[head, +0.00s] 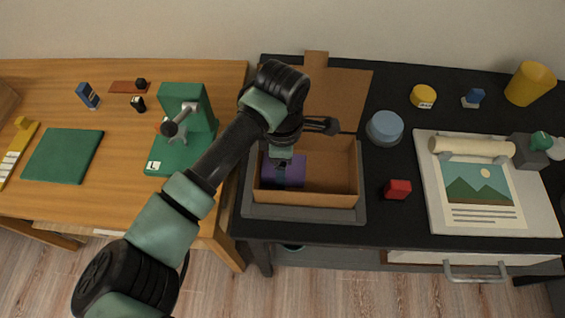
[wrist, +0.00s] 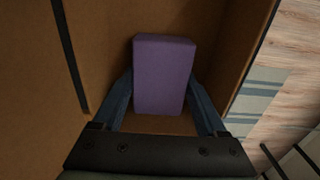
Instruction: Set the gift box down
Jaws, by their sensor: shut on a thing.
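The gift box is a purple block (head: 291,171), inside the open cardboard box on the dark table. It also shows in the wrist view (wrist: 164,75), between the two fingers. My gripper (wrist: 162,100) is shut on the purple gift box, with one finger at each side. In the head view my gripper reaches down into the left part of the cardboard box (head: 310,198), and my wrist hides part of the gift box. Whether the gift box touches the cardboard floor cannot be told.
The cardboard box stands on a grey tray (head: 300,212) with its flaps open. A blue round container (head: 385,128) and a red block (head: 397,189) stand to its right. A green stand (head: 185,130) is on the wooden desk to the left. The front strip of the dark table is clear.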

